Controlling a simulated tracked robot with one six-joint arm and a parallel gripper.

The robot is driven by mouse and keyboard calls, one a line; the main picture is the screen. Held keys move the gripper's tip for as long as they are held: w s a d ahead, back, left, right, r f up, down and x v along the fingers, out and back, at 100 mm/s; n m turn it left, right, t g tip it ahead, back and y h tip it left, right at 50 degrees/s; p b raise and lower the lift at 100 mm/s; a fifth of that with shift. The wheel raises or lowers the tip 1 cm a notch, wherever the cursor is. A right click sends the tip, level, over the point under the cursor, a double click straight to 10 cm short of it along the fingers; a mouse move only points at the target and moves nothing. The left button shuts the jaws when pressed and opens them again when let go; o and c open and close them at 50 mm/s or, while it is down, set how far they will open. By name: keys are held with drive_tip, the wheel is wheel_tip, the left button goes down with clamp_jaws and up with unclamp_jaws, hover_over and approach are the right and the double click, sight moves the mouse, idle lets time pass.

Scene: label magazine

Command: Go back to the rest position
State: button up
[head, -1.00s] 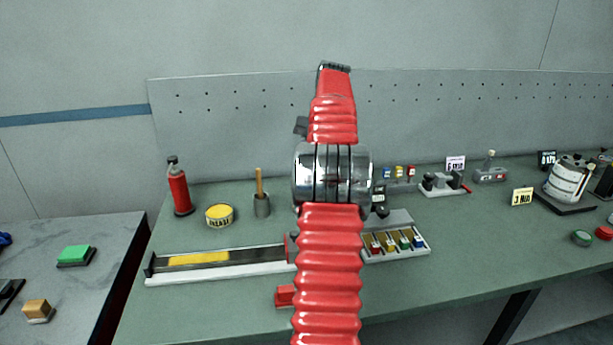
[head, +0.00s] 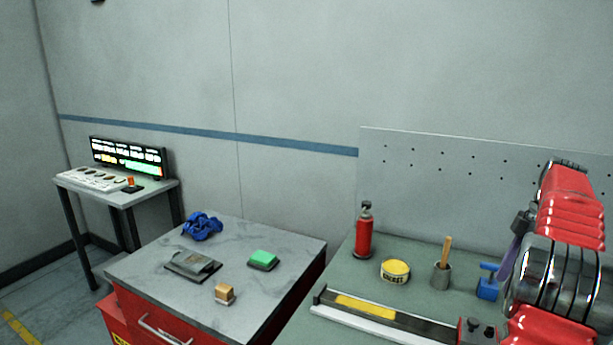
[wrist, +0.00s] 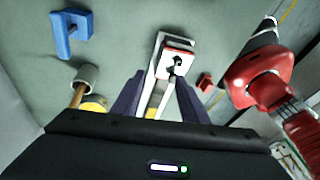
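My gripper (wrist: 157,92) shows in the wrist view as two dark purple fingers standing apart, with nothing held between them. It points down over the green bench (wrist: 120,30). The label magazine's white and red end (wrist: 175,62) lies beyond the fingertips and seems apart from them. In the head view my red and chrome arm fills the right edge, and most of the gripper is hidden behind it. The long label magazine (head: 385,310) with a yellow strip lies on the bench left of the arm.
A blue bracket-like thing (head: 487,287) stands close to my arm. A grey-topped cabinet (head: 225,300) holds a green block (head: 263,260). A display (head: 128,157) stands far left.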

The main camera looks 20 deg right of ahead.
drive_tip(key=w+a+f+m+h, duration=0.1)
drive_tip(key=w+a+m+h, duration=0.1)
drive_tip(key=a+m, duration=0.7)
drive_tip(key=w+a+f+m+h, duration=0.1)
drive_tip(key=w+a+m+h, duration=0.2)
drive_tip(key=a, duration=1.1)
drive_tip(key=s+a+n+t, duration=0.1)
drive_tip(key=s+a, duration=0.3)
drive_tip(key=a, duration=1)
drive_tip(key=s+a+n+t+y, duration=0.1)
drive_tip(key=s+a+t, duration=0.3)
drive_tip(key=a, duration=1.1)
drive_tip(key=shift+s+r, duration=0.45)
drive_tip(key=shift+a, duration=0.1)
